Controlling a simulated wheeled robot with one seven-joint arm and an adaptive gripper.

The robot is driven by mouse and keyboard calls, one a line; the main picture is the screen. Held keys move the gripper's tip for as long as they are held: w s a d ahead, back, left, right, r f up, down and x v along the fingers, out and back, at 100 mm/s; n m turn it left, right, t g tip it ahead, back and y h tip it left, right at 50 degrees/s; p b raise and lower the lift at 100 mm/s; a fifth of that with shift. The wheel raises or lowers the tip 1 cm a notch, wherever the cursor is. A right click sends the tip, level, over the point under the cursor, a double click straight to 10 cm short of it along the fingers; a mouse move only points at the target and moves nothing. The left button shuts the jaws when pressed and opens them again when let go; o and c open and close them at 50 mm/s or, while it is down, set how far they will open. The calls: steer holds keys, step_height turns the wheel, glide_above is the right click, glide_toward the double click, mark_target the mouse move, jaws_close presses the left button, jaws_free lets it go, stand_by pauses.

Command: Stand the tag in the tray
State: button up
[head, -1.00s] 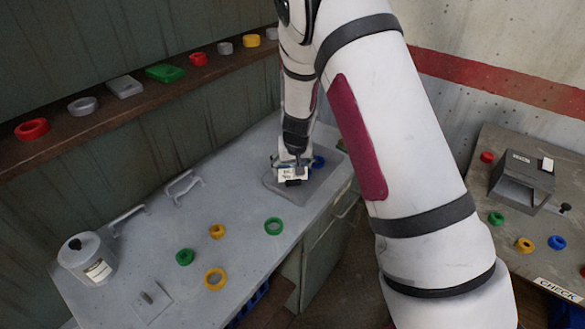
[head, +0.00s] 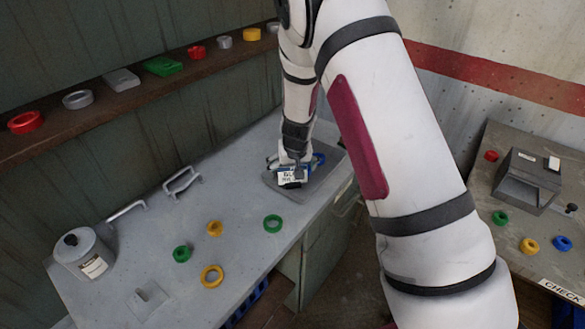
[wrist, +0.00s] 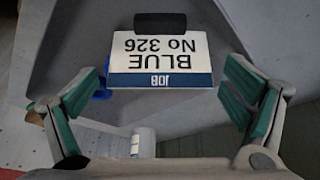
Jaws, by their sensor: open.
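The tag (head: 292,176) is a white card with a blue band reading JOB, BLUE and No 326. It stands with a black foot (head: 292,185) beneath it, over the grey tray (head: 322,181) at the far right end of the bench. In the wrist view the tag (wrist: 160,60) appears upside down, with the black foot (wrist: 160,22) at its top edge. My gripper (wrist: 163,92) is open, with a green-padded finger on either side of the tag and a gap at both edges. My gripper (head: 292,160) is just above and behind the tag in the head view.
A blue ring (head: 319,158) lies in the tray beside my gripper. Green and yellow rings, a lidded canister (head: 82,254) and a handle (head: 182,181) are on the bench. A shelf (head: 150,97) runs along the back wall. A side table (head: 510,235) holds a grey box (head: 528,178).

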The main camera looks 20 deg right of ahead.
steer(key=s+a+r+y, duration=0.1)
steer(key=s+r, duration=0.8)
steer(key=r, duration=0.5)
steer(key=s+a+r+y, duration=0.1)
steer(key=s+a+r, duration=0.1)
steer(key=s+r, duration=0.9)
steer(key=s+d+r, duration=0.1)
steer(key=s+r, duration=0.3)
steer(key=s, duration=0.4)
steer(key=s+d+r+n+t+h, duration=0.1)
steer(key=s+r, duration=0.3)
steer(key=s, duration=0.4)
steer(key=shift+s+d+r+n+p, duration=0.25)
steer(key=shift+s+d+n+p, duration=0.05)
steer(key=shift+d, duration=0.1)
